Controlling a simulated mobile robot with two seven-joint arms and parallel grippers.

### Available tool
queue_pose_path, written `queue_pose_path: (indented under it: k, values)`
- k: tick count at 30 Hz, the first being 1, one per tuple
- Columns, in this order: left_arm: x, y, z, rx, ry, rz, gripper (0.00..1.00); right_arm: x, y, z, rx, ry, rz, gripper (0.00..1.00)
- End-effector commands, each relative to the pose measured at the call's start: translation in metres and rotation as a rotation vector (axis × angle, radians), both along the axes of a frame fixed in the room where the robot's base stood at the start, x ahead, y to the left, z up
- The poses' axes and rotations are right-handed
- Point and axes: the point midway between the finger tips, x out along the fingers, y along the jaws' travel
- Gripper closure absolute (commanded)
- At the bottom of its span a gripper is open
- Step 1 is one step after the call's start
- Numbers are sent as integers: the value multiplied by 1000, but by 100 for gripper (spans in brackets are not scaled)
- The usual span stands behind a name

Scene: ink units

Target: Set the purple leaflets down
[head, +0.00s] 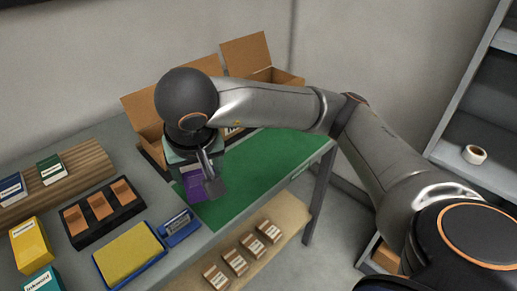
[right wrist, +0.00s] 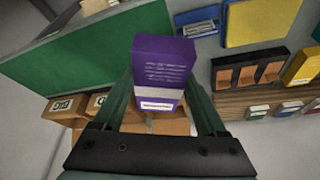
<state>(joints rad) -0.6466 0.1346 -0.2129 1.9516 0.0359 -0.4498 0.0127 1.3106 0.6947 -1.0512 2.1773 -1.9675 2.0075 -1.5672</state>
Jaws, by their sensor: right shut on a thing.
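The purple leaflets (head: 193,186) show as a small upright purple block with a white label. My right gripper (head: 207,178) is shut on them, over the left end of the green mat (head: 262,170). In the right wrist view the purple leaflets (right wrist: 164,62) stand between the two fingers of my right gripper (right wrist: 160,98). I cannot tell whether their underside touches the mat. My left gripper is not in view.
Left of the mat are a blue stamp (head: 179,224), a yellow pad in a blue tray (head: 130,253) and a black holder (head: 104,213). Open cardboard boxes (head: 262,73) stand behind. Small boxes (head: 236,262) lie on a lower shelf. The mat's right part is clear.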

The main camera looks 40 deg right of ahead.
Motion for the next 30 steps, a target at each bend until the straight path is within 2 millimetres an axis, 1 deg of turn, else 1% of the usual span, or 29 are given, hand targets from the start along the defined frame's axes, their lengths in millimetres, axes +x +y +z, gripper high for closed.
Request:
queue_pose_path:
  k: [6,8,11,15,18,25,27,30]
  values:
    - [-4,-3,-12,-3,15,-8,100,17,-42,-24,-1,6,-10,98]
    - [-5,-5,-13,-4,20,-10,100,23,-57,-30,-2,7,-11,98]
    - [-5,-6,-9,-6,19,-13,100,33,-80,-39,-3,5,-12,98]
    - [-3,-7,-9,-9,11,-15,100,42,-99,-66,-3,5,-6,98]
    - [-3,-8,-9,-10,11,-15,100,47,-109,-79,-2,4,-5,98]
    - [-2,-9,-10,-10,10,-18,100,52,-120,-94,-3,2,-2,98]
    - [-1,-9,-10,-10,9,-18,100,54,-124,-104,-1,4,-2,98]
    - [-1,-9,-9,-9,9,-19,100,53,-123,-118,-1,3,-1,98]
